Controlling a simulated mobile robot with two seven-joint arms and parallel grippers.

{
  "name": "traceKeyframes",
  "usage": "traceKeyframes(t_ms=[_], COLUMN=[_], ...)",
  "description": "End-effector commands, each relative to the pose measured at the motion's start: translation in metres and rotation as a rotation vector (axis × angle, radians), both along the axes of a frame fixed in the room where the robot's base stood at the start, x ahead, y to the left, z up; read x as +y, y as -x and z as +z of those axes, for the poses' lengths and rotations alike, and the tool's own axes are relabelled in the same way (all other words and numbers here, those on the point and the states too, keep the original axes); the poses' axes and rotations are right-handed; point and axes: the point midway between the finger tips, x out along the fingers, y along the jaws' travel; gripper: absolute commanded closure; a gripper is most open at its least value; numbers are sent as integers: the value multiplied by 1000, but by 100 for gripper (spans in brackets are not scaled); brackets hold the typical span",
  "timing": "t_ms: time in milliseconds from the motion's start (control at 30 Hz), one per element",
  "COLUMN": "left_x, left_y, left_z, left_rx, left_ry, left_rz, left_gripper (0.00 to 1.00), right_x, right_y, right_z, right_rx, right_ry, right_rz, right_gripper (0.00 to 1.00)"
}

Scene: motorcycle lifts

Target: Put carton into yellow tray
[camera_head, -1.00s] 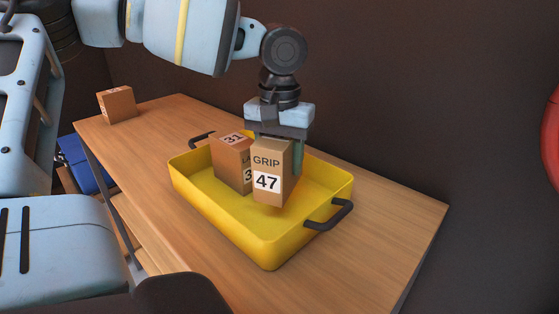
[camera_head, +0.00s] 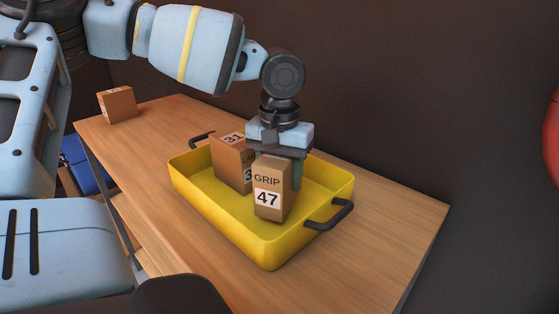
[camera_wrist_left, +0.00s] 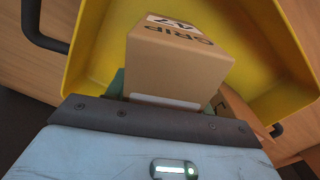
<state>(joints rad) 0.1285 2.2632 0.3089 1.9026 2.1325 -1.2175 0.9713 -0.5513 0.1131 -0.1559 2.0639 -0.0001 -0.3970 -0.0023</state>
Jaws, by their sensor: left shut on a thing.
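A brown carton marked GRIP 47 (camera_head: 270,190) is upright inside the yellow tray (camera_head: 262,250), toward its right part. My left gripper (camera_head: 281,172) comes down from above and is shut on this carton. In the left wrist view the carton (camera_wrist_left: 178,65) sits between the fingers, with the yellow tray (camera_wrist_left: 262,40) around it. I cannot tell whether its base touches the tray floor. A second carton marked 31 (camera_head: 231,160) stands in the tray to the left of it. My right gripper is not in view.
The tray stands on a wooden table (camera_head: 370,225) and has black handles (camera_head: 330,215) at its ends. Another small carton (camera_head: 117,104) stands at the table's far left end. A dark wall runs behind the table. A blue object (camera_head: 82,163) is below at left.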

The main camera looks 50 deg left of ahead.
Motion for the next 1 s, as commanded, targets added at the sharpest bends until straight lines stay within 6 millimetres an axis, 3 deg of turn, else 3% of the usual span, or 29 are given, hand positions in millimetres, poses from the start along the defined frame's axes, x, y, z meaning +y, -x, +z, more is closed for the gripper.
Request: traceKeyframes(t_ms=[67,100,233,533,667,1000], left_x=[0,0,0,0,0,0], left_y=[0,0,0,0,-1,-1], left_z=[0,0,0,1,11,78], left_rx=[-1,0,0,-1,-3,-6], left_ry=[0,0,0,0,-1,0], left_rz=[0,0,0,0,1,2], left_gripper=[76,42,26,26,26,26], right_x=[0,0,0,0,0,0], right_y=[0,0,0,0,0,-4], right_z=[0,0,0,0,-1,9], right_rx=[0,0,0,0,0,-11], right_ry=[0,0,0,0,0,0], right_rz=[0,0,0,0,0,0], right_gripper=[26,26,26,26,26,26])
